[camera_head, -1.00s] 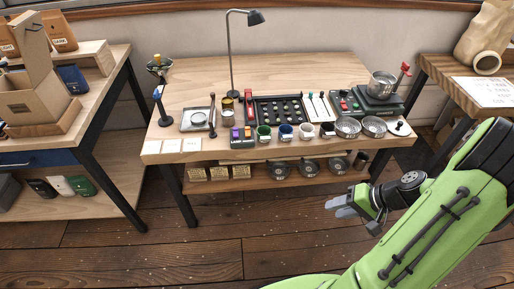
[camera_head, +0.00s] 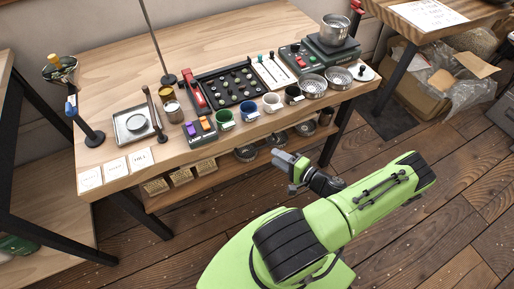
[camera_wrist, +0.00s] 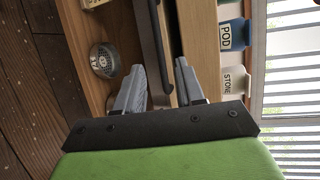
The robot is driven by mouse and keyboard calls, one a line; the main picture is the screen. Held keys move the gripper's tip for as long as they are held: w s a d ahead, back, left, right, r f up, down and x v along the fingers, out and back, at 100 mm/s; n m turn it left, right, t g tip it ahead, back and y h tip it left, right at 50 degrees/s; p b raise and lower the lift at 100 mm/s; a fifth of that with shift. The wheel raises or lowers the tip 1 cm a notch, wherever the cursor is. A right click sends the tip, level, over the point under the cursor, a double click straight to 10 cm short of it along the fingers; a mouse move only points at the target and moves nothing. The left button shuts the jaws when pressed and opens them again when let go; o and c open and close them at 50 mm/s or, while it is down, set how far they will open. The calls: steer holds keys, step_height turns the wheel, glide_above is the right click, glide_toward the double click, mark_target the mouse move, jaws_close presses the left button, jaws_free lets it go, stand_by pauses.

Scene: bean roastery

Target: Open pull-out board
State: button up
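My gripper (camera_head: 283,162) is in front of the table's front edge, below the tabletop level, in the head view. In the wrist view my gripper (camera_wrist: 159,68) has its two grey fingers apart, with nothing held. A long dark bar (camera_wrist: 150,45), which looks like the pull-out board's handle, runs between the fingers in the picture; I see no finger closed on it. Beside it are a dark gap and the pale wooden tabletop edge (camera_wrist: 200,45). The board itself cannot be made out clearly; in the head view my gripper and the table edge hide that area.
Labelled cups stand along the tabletop's front edge, among them one marked POD (camera_wrist: 234,34) and one marked STONE (camera_wrist: 233,81). A lower shelf holds round tins (camera_wrist: 105,60) and small blocks (camera_head: 181,177). A scale with a metal pot (camera_head: 334,30) stands at the back right. The floor in front is clear.

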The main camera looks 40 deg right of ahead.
mark_target(259, 148)
steer(key=b+x, duration=0.1)
steer(key=x, duration=0.8)
steer(key=shift+b, duration=0.35)
steer(key=c, duration=0.6)
steer(key=shift+s+f, duration=0.1)
jaws_close()
